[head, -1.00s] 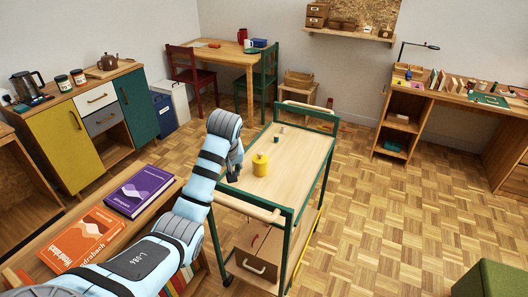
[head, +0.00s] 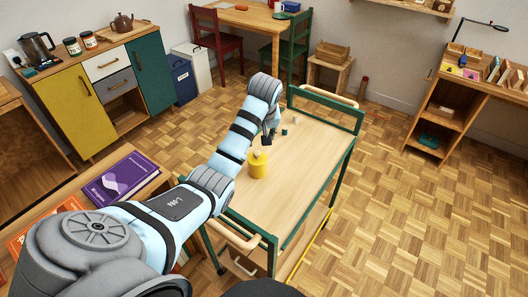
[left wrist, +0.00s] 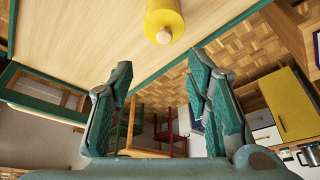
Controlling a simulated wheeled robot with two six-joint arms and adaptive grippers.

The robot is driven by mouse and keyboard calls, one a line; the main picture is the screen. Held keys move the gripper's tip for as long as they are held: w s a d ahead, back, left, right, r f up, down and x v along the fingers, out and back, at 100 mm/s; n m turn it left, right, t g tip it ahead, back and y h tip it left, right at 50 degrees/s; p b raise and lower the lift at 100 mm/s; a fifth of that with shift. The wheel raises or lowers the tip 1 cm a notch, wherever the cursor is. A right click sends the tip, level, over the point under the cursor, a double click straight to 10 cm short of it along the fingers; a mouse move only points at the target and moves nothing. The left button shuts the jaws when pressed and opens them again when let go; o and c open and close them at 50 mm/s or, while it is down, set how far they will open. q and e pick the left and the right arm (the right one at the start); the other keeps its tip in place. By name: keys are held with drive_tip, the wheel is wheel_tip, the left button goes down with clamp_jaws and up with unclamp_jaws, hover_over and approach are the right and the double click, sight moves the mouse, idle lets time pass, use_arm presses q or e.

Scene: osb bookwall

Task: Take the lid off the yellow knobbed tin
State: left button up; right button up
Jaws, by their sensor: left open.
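The yellow knobbed tin (head: 258,166) stands upright on the light wooden top of the green-framed trolley (head: 300,180), with its lid on and a pale knob on top. In the left wrist view the tin (left wrist: 164,18) shows at the top edge, partly cut off, beyond the fingertips. My left gripper (head: 268,138) is just behind the tin in the head view, above the trolley top, and apart from it. In the left wrist view its two fingers (left wrist: 160,85) are spread wide with nothing between them. My right gripper is not in view.
The right part of the top is clear. A bookcase with a purple book (head: 125,178) stands at left.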

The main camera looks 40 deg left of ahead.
use_arm(q)
drive_tip(key=b, duration=0.1)
hover_over(257, 153)
drive_tip(key=s+d, duration=0.2)
drive_tip(key=f, duration=0.5)
drive_tip(key=shift+a+f, duration=0.15)
drive_tip(key=shift+a, duration=0.05)
drive_tip(key=b+x, duration=0.1)
drive_tip(key=x, duration=0.5)
drive_tip(key=shift+w+d+b, duration=0.15)
drive_tip(key=shift+w+b, duration=0.05)
drive_tip(key=shift+b, duration=0.1)
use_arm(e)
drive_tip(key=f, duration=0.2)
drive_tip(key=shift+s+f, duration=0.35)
use_arm(q)
drive_tip(key=shift+s, duration=0.1)
drive_tip(key=shift+c, duration=0.4)
drive_tip(key=c, duration=1)
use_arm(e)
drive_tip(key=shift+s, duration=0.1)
